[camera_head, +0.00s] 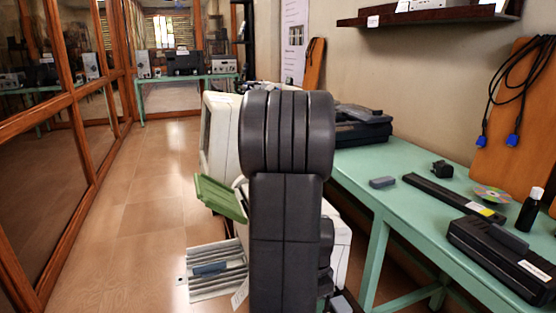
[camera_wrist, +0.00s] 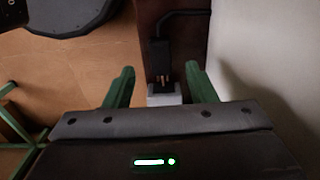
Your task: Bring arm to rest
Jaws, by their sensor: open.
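My gripper (camera_wrist: 160,78) shows in the wrist view. Its two green fingers stand wide apart, and nothing is clamped between them. Beyond the gap is a black plug or connector (camera_wrist: 160,58) with metal pins and a black cable, against a dark brown surface. A pale block (camera_wrist: 163,96) lies just below it; I cannot tell whether a finger touches either. In the head view my dark arm stands upright in the middle. It hides part of the scene behind it, and I cannot make out my gripper there.
A green table (camera_head: 400,165) on the right holds a black device (camera_head: 505,255), a dark bottle (camera_head: 530,210) and a disc (camera_head: 491,194). A white machine (camera_head: 219,130) and green panel (camera_head: 220,197) stand near my arm. A shelf (camera_head: 430,15) juts from the wall. The left aisle floor (camera_head: 150,190) is clear.

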